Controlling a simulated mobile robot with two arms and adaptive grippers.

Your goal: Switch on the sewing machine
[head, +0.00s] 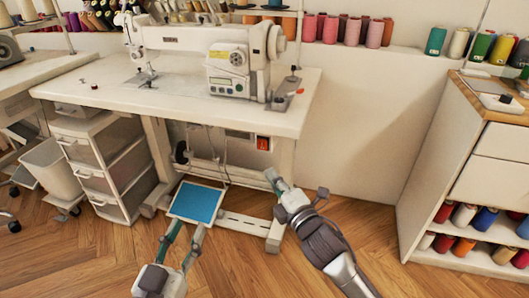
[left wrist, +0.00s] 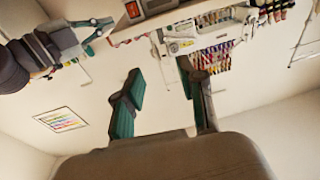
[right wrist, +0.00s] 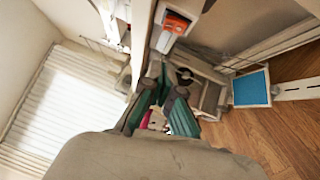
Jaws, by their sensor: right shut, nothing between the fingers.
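The white sewing machine (head: 190,42) stands on a white table (head: 110,88). Its red switch (head: 263,143) sits in a box under the tabletop, near the right table leg. The switch also shows at the top of the right wrist view (right wrist: 176,22) and the left wrist view (left wrist: 133,9). My right gripper (head: 270,174) is shut and empty, below and slightly right of the switch, apart from it. In the right wrist view its fingers (right wrist: 166,88) converge below the switch. My left gripper (head: 187,226) is open and empty, low by the blue pedal (head: 197,203).
A cabinet (head: 480,160) with thread spools stands at the right. The wooden floor between table and cabinet is clear apart from my right arm.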

